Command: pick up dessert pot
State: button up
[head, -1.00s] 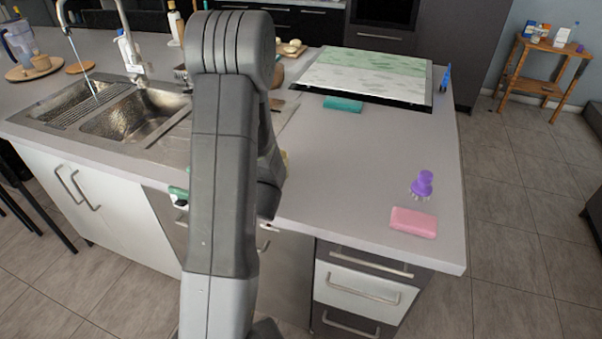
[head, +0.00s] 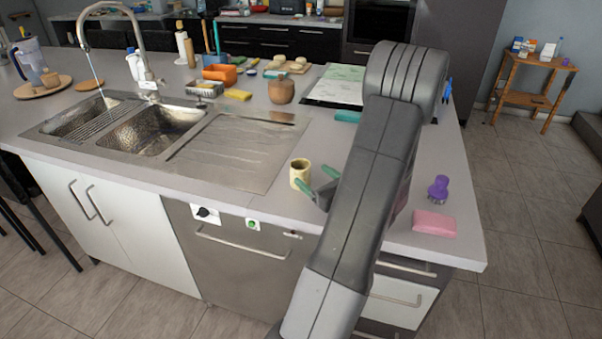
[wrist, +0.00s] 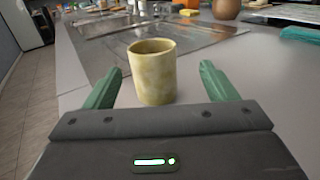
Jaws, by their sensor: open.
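The dessert pot (head: 300,174) is a small, pale yellow, open-topped cup standing upright on the grey counter, close to the front edge and just right of the sink's drainboard. In the wrist view the pot (wrist: 153,72) is ahead of my gripper, a little left of the middle between the two green fingers. My gripper (wrist: 158,85) is open and empty, with its fingers spread wider than the pot. In the head view my gripper (head: 318,183) is low beside the pot on its right, with the fingers pointing toward it. My arm hides part of the counter.
The metal sink (head: 150,130) and its drainboard (head: 240,150) lie left of the pot. A brown round pot (head: 281,91) stands behind. A pink sponge (head: 434,223) and a purple brush (head: 438,188) lie to the right. The counter around the dessert pot is clear.

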aim_at(297, 165)
jog(key=x, duration=0.2)
jog(key=shift+w+a, duration=0.15)
jog(key=shift+a, duration=0.1)
jog(key=x, duration=0.1)
jog(key=p+x, duration=0.2)
jog(key=x, duration=0.1)
jog(key=shift+a+r, duration=0.25)
jog(key=shift+a, duration=0.15)
jog(key=shift+w+a, duration=0.2)
jog(key=c, duration=1.1)
